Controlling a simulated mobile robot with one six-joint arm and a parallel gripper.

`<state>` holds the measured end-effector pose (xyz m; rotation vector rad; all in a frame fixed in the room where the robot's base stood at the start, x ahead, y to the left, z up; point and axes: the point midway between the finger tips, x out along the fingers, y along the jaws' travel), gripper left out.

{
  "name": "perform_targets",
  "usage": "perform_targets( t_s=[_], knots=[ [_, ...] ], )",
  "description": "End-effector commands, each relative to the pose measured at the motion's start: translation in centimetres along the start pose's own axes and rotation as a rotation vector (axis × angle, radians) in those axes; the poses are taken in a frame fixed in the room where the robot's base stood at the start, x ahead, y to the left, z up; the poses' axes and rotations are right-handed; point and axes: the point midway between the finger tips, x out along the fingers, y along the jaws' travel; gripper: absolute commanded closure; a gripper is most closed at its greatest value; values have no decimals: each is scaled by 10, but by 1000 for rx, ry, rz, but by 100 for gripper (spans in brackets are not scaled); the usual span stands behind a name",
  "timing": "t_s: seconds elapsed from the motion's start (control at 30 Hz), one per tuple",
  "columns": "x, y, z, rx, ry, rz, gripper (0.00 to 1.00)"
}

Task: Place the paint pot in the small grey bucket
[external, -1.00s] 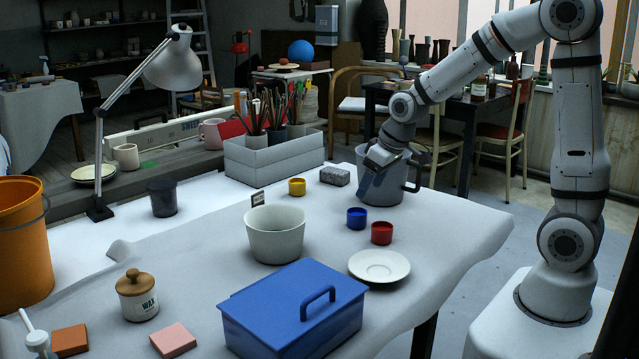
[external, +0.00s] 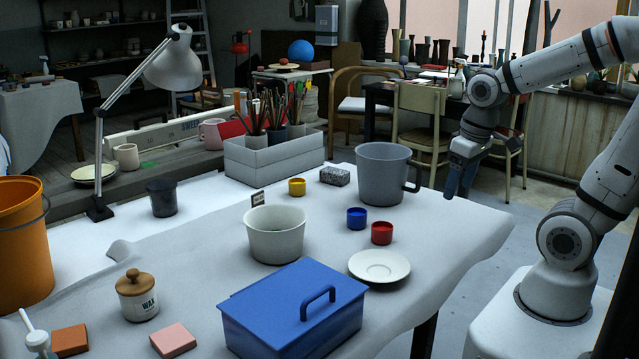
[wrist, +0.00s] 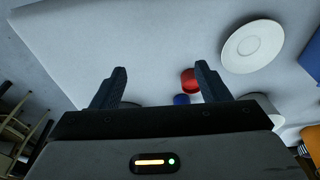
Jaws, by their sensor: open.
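Three small paint pots stand on the cloth-covered table: blue (external: 357,219), red (external: 382,233) and yellow (external: 297,187). The red pot (wrist: 188,82) and blue pot (wrist: 181,99) also show in the wrist view, partly hidden by my right finger. A pale grey tapered bucket (external: 275,238) stands left of the red and blue pots. A larger grey handled jug (external: 381,178) stands behind them, and a dark grey cup (external: 161,199) is far left. My gripper (external: 457,190) is open and empty, right of the jug, by the table's right edge. Its spread fingers (wrist: 161,70) show in the wrist view.
A white saucer (external: 379,267) and blue lidded box (external: 293,315) are at the front. A speckled block (external: 335,176) is beside the jug. A wax jar (external: 137,297), lamp (external: 172,68) and orange bucket (external: 22,245) are left. Cloth right of the pots is clear.

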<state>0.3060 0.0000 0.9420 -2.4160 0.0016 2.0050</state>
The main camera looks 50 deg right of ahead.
Motion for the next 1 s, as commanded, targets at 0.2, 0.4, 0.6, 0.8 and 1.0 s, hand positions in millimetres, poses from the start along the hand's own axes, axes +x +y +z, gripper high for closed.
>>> perform_targets(
  t_s=[0.2, 0.4, 0.6, 0.8, 1.0],
  knots=[
    [0, 0, -1, -1, 1, 0, 31],
    [-2, -1, -11, -27, -7, -1, 31],
    [-1, -7, -64, -184, -49, -8, 31],
    [20, -18, -131, -396, -99, -24, 31],
    [57, -32, -188, -600, -142, -46, 31]
  ],
)
